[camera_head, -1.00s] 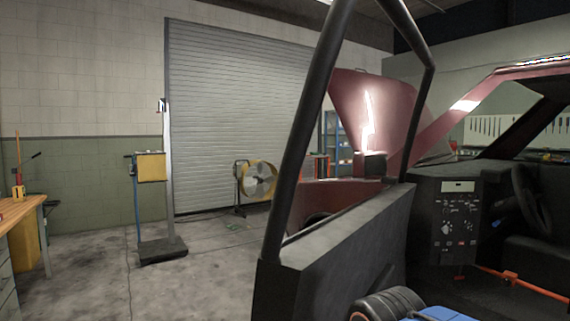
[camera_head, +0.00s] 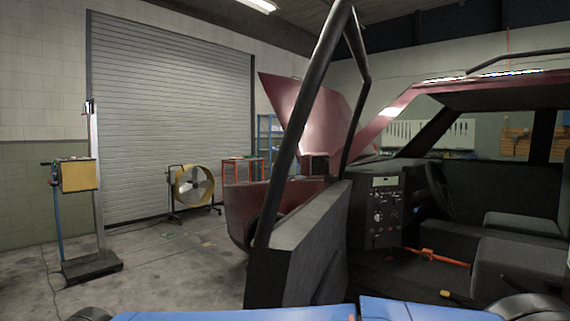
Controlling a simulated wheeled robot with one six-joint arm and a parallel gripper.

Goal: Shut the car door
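The car door (camera_head: 303,255) stands open in the middle of the view. It shows a dark inner panel with a black tubular window frame above. The red car (camera_head: 415,90) is to the right, with its door opening facing me. Its dashboard (camera_head: 385,212), steering wheel and dark seats show through the opening. Blue and black parts of my arm lie along the bottom edge, in front of the door's lower part. My gripper's fingers do not show, so I cannot tell whether anything touches the door.
The car's hood (camera_head: 305,110) is raised. A yellow fan (camera_head: 193,187) and a post stand with a yellow box (camera_head: 78,174) are at left, before the closed roller shutter (camera_head: 170,110). An orange bar (camera_head: 435,257) lies inside the car.

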